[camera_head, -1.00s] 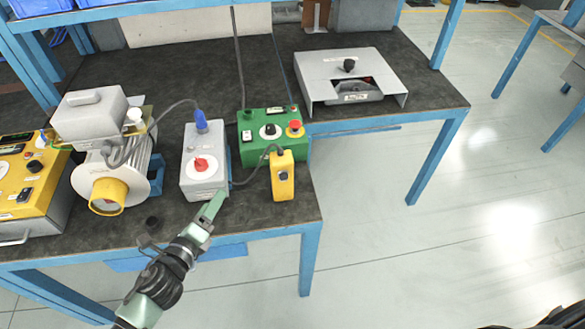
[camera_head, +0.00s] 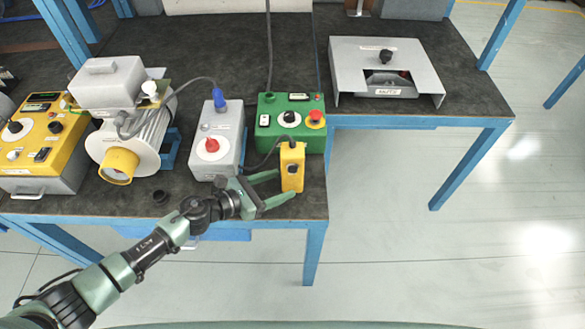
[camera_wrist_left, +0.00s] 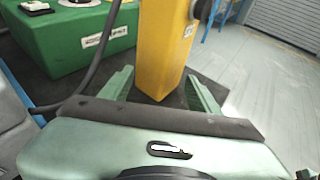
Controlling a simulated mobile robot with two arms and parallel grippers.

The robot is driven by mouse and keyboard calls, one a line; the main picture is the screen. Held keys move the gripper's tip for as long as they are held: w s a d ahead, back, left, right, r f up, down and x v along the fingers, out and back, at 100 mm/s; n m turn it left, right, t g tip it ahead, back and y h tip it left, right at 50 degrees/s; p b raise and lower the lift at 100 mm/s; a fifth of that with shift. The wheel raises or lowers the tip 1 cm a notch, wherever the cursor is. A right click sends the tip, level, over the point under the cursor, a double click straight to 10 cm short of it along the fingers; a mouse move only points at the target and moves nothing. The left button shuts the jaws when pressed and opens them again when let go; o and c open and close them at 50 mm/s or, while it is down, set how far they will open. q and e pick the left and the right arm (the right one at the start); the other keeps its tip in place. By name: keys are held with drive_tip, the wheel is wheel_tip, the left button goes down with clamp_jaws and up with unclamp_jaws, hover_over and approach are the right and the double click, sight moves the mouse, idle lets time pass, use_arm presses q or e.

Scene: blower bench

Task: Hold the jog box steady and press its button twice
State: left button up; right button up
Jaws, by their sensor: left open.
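The yellow jog box (camera_head: 292,166) stands upright near the front right edge of the bench, with a dark button on its face and a cable at its top. My left gripper (camera_head: 287,186) is open, its green fingers pointing at the box's lower part from the left. In the left wrist view the jog box (camera_wrist_left: 162,45) rises between the two open fingertips (camera_wrist_left: 160,92). A gap shows beside at least the left finger. Contact with the box cannot be made out. My right gripper is not in view.
A green control box (camera_head: 290,137) with a red emergency knob stands behind the jog box. A grey box (camera_head: 216,150) with a red switch stands to its left, near my gripper. A motor (camera_head: 142,145) is further left. The bench's front edge is close.

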sight(289, 181)
use_arm(q)
drive_tip(key=shift+b+x, duration=0.45)
drive_tip(key=shift+x, duration=1.6)
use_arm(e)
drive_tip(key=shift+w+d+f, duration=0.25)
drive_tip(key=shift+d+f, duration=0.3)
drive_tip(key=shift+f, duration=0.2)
use_arm(q)
clamp_jaws()
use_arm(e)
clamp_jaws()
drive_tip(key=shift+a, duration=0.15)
